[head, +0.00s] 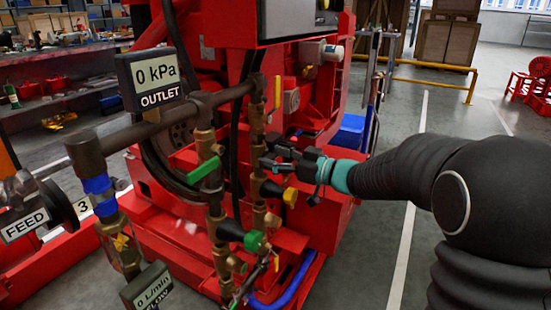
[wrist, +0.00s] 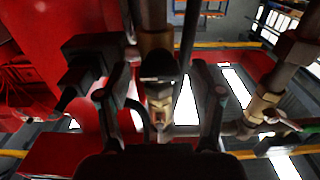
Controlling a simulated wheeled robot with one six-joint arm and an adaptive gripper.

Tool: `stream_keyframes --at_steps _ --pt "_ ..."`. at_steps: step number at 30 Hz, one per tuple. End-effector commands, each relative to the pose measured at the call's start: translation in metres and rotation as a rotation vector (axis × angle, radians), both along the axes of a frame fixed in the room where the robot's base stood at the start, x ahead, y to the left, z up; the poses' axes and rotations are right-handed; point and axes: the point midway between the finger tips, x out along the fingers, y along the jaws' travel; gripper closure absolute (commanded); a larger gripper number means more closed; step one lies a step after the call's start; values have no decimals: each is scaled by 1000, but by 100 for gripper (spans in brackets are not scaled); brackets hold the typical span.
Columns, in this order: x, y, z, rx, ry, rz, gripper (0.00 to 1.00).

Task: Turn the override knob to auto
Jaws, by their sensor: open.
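No knob reads clearly as an override knob, and no auto mark is legible. In the head view a yellow knob (head: 290,197) sits on a dark fitting of the brass pipework, below my gripper. A green knob (head: 254,241) is lower, on a similar dark fitting. My gripper (head: 270,158) reaches in from the right at the upright pipe. In the wrist view my gripper (wrist: 160,112) has its fingers wide apart, one on each side of a brass fitting (wrist: 158,95) with a dark top. I cannot tell whether they touch it.
A green lever (head: 205,171) and a yellow lever (head: 277,92) stick out from the pipes. An outlet display (head: 155,80) reads 0 kPa. A black block (wrist: 92,58) is left of the fingers in the wrist view. Open floor (head: 440,140) lies right of the red pumpset.

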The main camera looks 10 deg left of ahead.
Motion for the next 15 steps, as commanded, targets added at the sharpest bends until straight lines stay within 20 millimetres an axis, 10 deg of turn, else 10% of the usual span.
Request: stream_keyframes --at_steps 5,12,15 --pt "0 0 0 0 0 0 33" --pt "0 0 0 0 0 0 93" --pt "0 0 0 0 -1 0 93"
